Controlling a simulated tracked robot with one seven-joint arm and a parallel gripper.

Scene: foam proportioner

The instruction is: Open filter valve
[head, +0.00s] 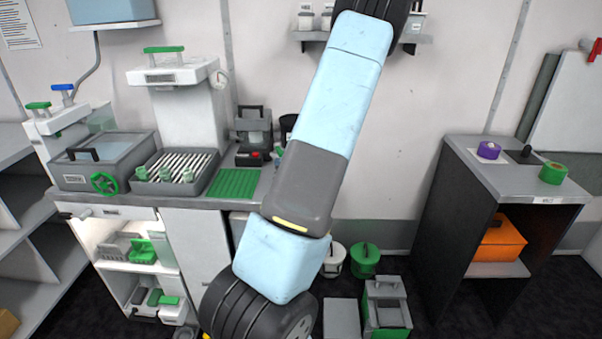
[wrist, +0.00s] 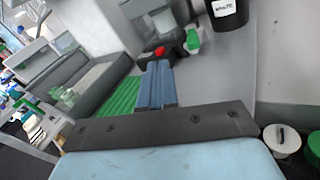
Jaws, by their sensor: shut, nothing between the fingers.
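A green handwheel valve (head: 105,182) sits on the front of the grey basin (head: 135,150) at the left end of the counter. A green-handled tap (head: 38,106) and a blue-handled tap (head: 62,88) stand further left. No readable label tells which of these is the filter valve. My gripper (wrist: 157,65) shows in the wrist view as two blue fingers pressed together, shut and empty. It points over the counter towards a device with a red button (wrist: 160,52), apart from the handwheel and taps. My gripper does not show in the head view.
A ribbed tray with green fittings (head: 180,170) and a green mat (head: 236,183) lie on the counter (head: 222,203). A black labelled container (wrist: 228,15) stands at its back. A dark cabinet (head: 440,200) stands right. Buckets (head: 365,260) are on the floor.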

